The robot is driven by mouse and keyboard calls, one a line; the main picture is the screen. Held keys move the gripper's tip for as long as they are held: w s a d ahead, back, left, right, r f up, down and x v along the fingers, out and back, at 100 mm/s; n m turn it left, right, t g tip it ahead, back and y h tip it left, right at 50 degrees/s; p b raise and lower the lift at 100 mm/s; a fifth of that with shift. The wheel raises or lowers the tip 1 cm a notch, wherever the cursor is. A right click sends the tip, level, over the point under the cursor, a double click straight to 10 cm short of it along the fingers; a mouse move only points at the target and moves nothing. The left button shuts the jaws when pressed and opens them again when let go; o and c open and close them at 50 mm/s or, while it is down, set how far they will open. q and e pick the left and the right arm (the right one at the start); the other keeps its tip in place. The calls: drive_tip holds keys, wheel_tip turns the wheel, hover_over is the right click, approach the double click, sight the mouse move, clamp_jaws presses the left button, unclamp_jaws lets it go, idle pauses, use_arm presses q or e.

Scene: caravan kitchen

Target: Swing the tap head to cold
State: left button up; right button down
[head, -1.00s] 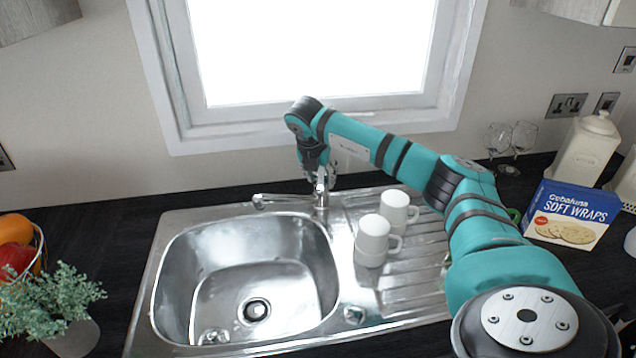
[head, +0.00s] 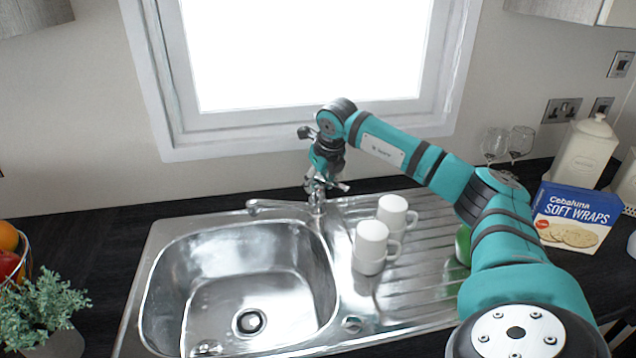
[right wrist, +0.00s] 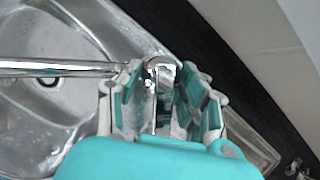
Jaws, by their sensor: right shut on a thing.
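The chrome tap stands behind the sink basin, with its spout (head: 278,205) reaching left over the basin's back edge. The spout also shows at the left of the right wrist view (right wrist: 60,68). My right gripper (head: 316,186) points down over the top of the tap. In the right wrist view its two fingers (right wrist: 168,92) stand on either side of the chrome tap head (right wrist: 163,72), and the gripper is shut on it. The fingers hide part of the tap head in the head view. My left gripper is not in view.
The steel sink basin (head: 240,280) is empty. Two white mugs (head: 371,245) stand on the drainer to the right of the tap. A wraps box (head: 575,222) and a cream canister (head: 583,150) are farther right. A potted plant (head: 42,310) is at left.

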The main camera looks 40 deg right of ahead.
drive_tip(key=shift+n, duration=0.5)
drive_tip(key=c, duration=0.8)
unclamp_jaws()
drive_tip(key=shift+o, duration=0.2)
drive_tip(key=d+v, duration=0.1)
drive_tip(key=v, duration=1.1)
drive_tip(key=shift+a, duration=0.25)
